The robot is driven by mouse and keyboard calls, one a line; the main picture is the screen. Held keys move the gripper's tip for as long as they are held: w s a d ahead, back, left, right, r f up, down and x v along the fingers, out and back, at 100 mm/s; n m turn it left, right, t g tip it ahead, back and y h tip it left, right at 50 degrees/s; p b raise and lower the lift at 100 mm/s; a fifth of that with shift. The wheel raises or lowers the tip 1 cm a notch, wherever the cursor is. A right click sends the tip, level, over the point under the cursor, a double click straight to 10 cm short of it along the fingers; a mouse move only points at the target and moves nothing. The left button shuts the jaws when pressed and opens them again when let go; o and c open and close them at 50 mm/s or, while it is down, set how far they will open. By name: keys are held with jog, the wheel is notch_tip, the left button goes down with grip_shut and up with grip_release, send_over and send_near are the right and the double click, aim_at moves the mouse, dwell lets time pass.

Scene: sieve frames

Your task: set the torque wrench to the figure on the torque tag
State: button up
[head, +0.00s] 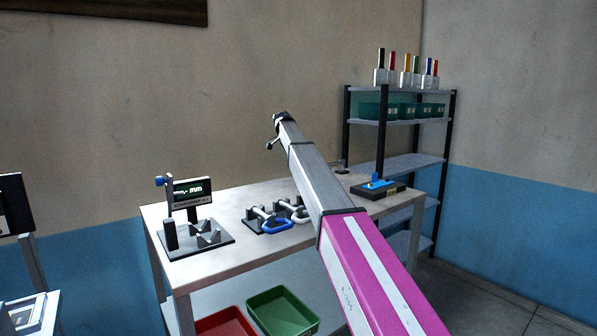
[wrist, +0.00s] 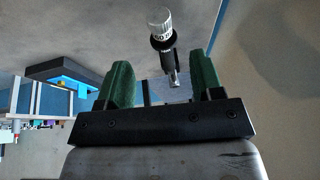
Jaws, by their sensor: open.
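A dark cylindrical tool with a white, marked end collar (wrist: 163,27) shows in the wrist view beyond my fingertips, apart from them. It may be the handle of the torque wrench, but I cannot tell for sure; its marks are too small to read. My gripper (wrist: 159,62) is open, with two green fingers and nothing between them. In the head view my arm reaches over the bench toward the wall, and its small end (head: 276,130) shows poorly. I cannot pick out the torque tag in either view.
A shelf rack (head: 400,122) stands behind at right. Red (head: 226,322) and green (head: 284,310) bins sit below.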

jog(key=x, duration=1)
jog(key=c, duration=0.9)
